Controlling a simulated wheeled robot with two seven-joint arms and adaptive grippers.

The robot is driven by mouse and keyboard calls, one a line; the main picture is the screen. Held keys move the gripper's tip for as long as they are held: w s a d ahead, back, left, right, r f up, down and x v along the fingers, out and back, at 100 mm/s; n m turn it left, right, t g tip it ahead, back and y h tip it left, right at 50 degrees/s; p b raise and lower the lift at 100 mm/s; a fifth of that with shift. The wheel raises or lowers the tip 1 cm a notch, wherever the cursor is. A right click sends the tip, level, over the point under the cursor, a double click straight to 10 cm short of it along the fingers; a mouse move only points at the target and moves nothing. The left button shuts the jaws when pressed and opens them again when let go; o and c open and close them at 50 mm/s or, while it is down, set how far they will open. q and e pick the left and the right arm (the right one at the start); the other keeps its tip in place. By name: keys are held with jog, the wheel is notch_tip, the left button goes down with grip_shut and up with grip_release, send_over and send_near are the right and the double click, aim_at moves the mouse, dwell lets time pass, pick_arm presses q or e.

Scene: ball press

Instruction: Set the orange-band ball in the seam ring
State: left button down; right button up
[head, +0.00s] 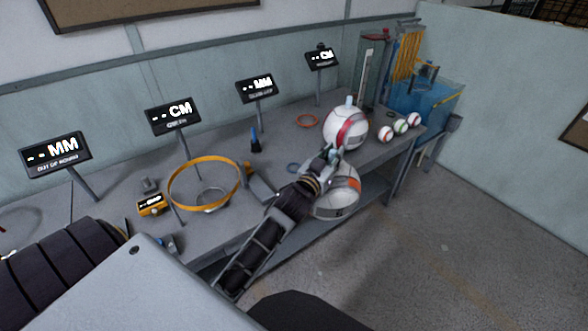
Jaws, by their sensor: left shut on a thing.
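The orange-band ball (338,198), white and grey with an orange patch, is at the table's front edge, partly over the floor side. My left gripper (332,156) is shut at its upper side, and the wrist and fingers hide part of the ball. A red ring (307,121) lies flat on the table behind, and a small dark blue ring (293,167) lies nearer. I cannot tell which ring is the seam ring. A yellow hoop (205,159) stands raised around a small metal seat (213,197) at the left. My right gripper is not in view.
A red-band ball (345,130) sits on the grey table (232,139) just behind my gripper. Several small balls (400,126) stand right of it. A blue tank (425,98) is at the far right end. Several display signs (173,116) line the back.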

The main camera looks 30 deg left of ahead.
pick_arm(q)
jog(key=w+a+r+n+y, duration=0.1)
jog(key=w+a+r, duration=0.2)
jog(key=r, duration=0.4)
jog(key=w+a+r+y, duration=0.1)
jog(key=w+a+r, duration=0.2)
jog(key=r, duration=0.4)
jog(key=w+a+r+n+y, duration=0.1)
jog(key=w+a+r, duration=0.25)
jog(key=r, duration=0.45)
jog(key=w+a+f+n+y+b, duration=0.1)
jog(key=w+a+f+y, duration=0.15)
jog(key=a, duration=0.65)
jog(key=w+a+f, duration=0.1)
jog(key=a+f, duration=0.1)
jog(key=f, duration=0.3)
jog(key=w+a+f+n+g+y, duration=0.1)
jog(key=w+a+f, duration=0.1)
jog(key=f, duration=0.4)
jog(key=shift+a+f+n, duration=0.15)
jog(key=shift+a+n, duration=0.15)
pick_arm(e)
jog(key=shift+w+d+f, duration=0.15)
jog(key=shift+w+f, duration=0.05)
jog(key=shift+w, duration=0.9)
